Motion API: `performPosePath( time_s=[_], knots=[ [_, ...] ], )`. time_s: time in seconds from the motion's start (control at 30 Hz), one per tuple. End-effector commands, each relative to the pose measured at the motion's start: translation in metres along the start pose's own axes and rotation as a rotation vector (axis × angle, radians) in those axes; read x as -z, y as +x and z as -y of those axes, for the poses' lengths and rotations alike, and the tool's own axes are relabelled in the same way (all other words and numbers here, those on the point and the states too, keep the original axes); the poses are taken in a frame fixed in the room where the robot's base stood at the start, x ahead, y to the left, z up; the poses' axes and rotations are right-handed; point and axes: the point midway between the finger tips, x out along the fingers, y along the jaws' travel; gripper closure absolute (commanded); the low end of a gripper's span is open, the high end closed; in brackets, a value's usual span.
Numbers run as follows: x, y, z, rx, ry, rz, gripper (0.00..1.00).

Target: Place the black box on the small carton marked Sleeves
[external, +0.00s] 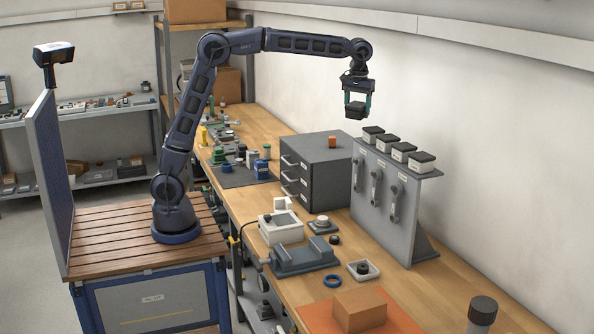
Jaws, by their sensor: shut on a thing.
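My gripper (357,103) is shut on a small black box (355,112). It holds the box high above the bench, to the right of and above the grey drawer cabinet. The box hangs in the air and looks roughly level. A plain brown carton (360,311) sits on an orange mat at the front of the bench, well below and apart from my gripper. No Sleeves marking is readable on it, so I cannot tell if it is the carton named.
A grey drawer cabinet (318,172) with a small orange cup (332,142) on top stands mid-bench. A grey panel stand (384,205) carries several dark-lidded boxes near the wall. A grey fixture (303,256) and a dark cylinder (482,312) stand nearer the front.

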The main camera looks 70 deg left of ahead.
Motion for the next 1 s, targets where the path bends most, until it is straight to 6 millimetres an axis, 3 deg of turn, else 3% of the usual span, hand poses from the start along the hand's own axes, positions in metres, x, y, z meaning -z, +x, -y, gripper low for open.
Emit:
performPosePath(
  time_s=[0.03, 0.2, 0.5, 0.7, 1.0],
  knots=[
    [-0.016, 0.000, -0.020, -0.001, 0.030, -0.001, 0.65],
    [-0.067, -0.001, -0.075, -0.006, 0.113, -0.001, 0.65],
    [-0.170, -0.001, -0.157, -0.014, 0.254, 0.001, 0.65],
    [-0.247, 0.000, -0.200, -0.018, 0.345, 0.004, 0.65],
    [-0.370, 0.004, -0.247, -0.025, 0.478, 0.011, 0.65]
  ],
)
